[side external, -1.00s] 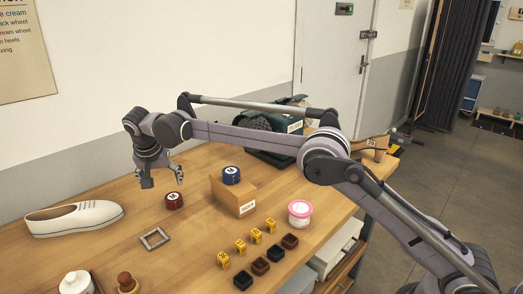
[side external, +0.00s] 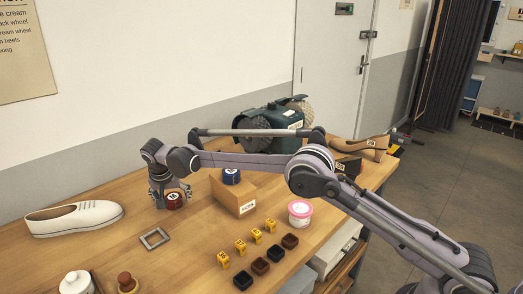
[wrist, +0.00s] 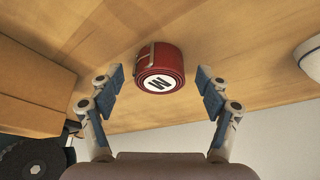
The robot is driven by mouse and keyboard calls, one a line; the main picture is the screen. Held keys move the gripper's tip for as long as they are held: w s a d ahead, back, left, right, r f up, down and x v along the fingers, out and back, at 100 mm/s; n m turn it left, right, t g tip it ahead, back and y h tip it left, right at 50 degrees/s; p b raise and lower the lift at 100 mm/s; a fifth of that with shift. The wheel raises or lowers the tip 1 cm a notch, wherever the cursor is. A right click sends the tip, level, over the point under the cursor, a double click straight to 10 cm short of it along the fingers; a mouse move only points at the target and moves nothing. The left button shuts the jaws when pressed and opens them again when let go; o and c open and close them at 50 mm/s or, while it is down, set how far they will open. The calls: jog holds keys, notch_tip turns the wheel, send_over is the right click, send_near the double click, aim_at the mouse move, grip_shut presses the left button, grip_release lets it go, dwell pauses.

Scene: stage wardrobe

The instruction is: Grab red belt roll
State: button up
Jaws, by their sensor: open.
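The red belt roll (side external: 174,201) stands on the wooden table. It is a dark red coil with a white round label, and in the wrist view the red belt roll (wrist: 161,72) lies ahead of and between my fingertips. My gripper (side external: 170,194) is low at the roll in the side view, its fingers on either side of it. In the wrist view my gripper (wrist: 161,85) is open, with clear gaps between both fingers and the roll. Part of the roll is hidden by a finger in the side view.
A white shoe (side external: 75,218) lies left. A square metal frame (side external: 154,239) lies in front. Several yellow tags (side external: 240,247) and a pink-lidded tub (side external: 300,212) are further right.

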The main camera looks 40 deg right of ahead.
jog(key=shift+d+f, duration=0.1)
jog(key=shift+f, duration=0.1)
jog(key=c, duration=1.3)
jog(key=shift+r, duration=0.1)
